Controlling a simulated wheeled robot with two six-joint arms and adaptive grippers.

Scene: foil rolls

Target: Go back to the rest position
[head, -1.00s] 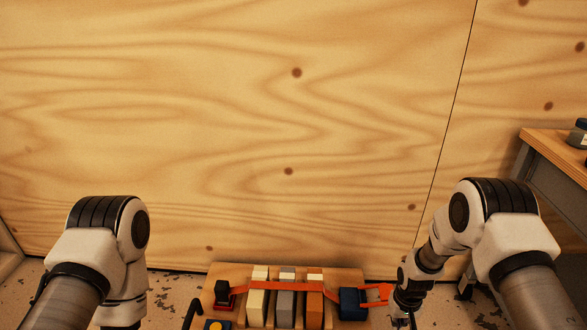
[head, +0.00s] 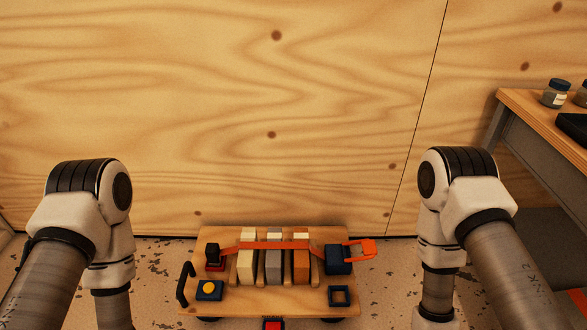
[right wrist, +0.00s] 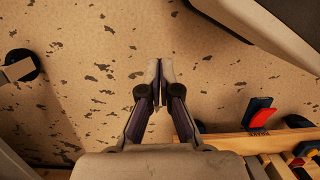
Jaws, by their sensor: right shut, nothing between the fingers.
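My right gripper (right wrist: 159,72) is shut and empty in the right wrist view, with the speckled floor behind it. My right arm (head: 468,195) hangs down at the right of the head view, clear of the cart; its gripper is out of that view. My left arm (head: 90,195) hangs down at the left, and its gripper is not in view. Between the arms stands a wooden cart (head: 215,290).
A black handle (head: 183,285) is at the cart's left. A plywood wall (head: 230,100) stands behind. A workbench (head: 530,110) with jars (head: 556,93) is at the right. The cart's edge (right wrist: 235,143) shows at the lower right in the right wrist view.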

